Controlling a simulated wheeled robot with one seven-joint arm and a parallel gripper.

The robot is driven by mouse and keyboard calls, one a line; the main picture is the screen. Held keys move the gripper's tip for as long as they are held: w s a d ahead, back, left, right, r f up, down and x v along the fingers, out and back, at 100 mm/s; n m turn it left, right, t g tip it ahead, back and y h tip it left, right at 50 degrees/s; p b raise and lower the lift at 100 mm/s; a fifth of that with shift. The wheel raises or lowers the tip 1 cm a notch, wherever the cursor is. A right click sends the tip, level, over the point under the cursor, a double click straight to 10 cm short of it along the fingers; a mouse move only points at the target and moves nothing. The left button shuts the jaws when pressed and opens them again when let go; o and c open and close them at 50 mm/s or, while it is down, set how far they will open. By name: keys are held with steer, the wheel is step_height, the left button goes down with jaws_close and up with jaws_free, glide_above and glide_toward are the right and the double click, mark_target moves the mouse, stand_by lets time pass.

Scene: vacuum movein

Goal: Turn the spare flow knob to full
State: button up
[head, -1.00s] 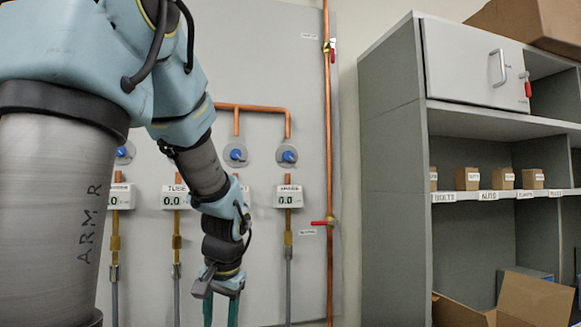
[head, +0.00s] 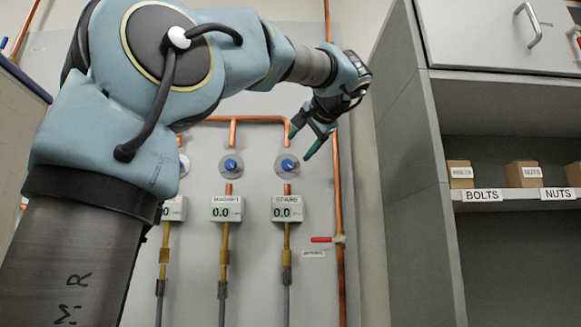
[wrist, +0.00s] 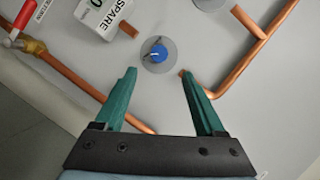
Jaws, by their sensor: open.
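The spare flow knob (head: 287,165) is blue on a round grey plate, above the white box labelled SPARE (head: 287,208), whose display reads 0.0. In the wrist view the knob (wrist: 158,53) carries a pale pointer mark and lies ahead of the fingertips, centred between them. My gripper (head: 301,144) is open and empty, just above and right of the knob in the head view. Its two green fingers also show in the wrist view (wrist: 157,72), apart from the knob. The SPARE box (wrist: 100,14) is at the top left there.
Copper pipes (head: 255,119) run above the knobs. A vertical copper pipe with a red valve handle (head: 321,239) stands right of the SPARE box. Another blue knob (head: 231,165) is to the left. A grey shelf unit (head: 417,170) with small boxes stands at the right.

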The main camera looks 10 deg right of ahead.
mark_target(288, 163)
steer(key=p+x, duration=0.2)
steer(key=x, duration=0.7)
steer(key=shift+w+f, duration=0.1)
steer(key=shift+w, duration=0.1)
jaws_close()
